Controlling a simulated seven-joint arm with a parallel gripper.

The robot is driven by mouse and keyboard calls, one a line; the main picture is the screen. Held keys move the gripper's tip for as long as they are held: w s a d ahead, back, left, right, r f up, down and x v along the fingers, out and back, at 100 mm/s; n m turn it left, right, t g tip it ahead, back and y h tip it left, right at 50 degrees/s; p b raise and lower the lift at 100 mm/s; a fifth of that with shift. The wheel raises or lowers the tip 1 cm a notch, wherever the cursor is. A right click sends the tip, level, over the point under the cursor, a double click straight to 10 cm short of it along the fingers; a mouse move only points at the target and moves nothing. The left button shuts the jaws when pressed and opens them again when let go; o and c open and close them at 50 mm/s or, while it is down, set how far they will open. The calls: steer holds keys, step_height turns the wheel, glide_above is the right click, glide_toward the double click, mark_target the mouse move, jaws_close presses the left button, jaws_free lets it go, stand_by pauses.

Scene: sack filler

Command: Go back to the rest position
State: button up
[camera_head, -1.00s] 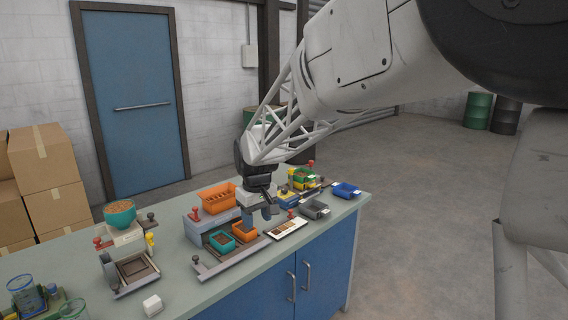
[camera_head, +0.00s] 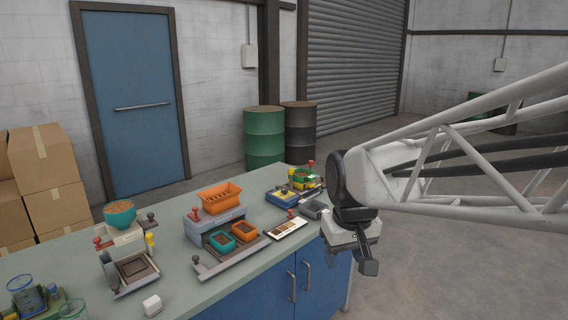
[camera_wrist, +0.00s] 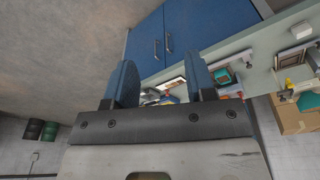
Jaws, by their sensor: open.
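My gripper (camera_head: 367,262) hangs off the right front side of the bench, clear of the things on it. In the wrist view my gripper (camera_wrist: 161,85) shows two blue-grey fingers wide apart with nothing held between them. The bench top (camera_head: 180,275) carries an orange crate (camera_head: 220,196) on a grey stand, with a teal bin (camera_head: 222,241) and a small orange bin (camera_head: 244,230) below it, both with brown contents. A grey bin (camera_head: 314,209) is partly hidden by my wrist.
A teal bowl (camera_head: 120,213) sits on a pale device at the left. A white block (camera_head: 152,305) lies near the front edge. Blue cabinet doors (camera_head: 283,290) are below. A green drum (camera_head: 264,137) and dark drum (camera_head: 299,130) stand behind. Open floor lies to the right.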

steer(key=s+d+f+m, duration=0.1)
steer(key=s+d+f, duration=0.1)
steer(key=s, duration=0.5)
steer(key=s+d+f+m, duration=0.1)
steer(key=s+d, duration=0.3)
steer(key=s, duration=0.4)
steer(key=shift+s+d+f+m+t, duration=0.3)
steer(key=shift+d+f+m, duration=0.1)
steer(key=shift+m, duration=0.2)
steer(key=shift+w, duration=0.1)
stand_by(1.1)
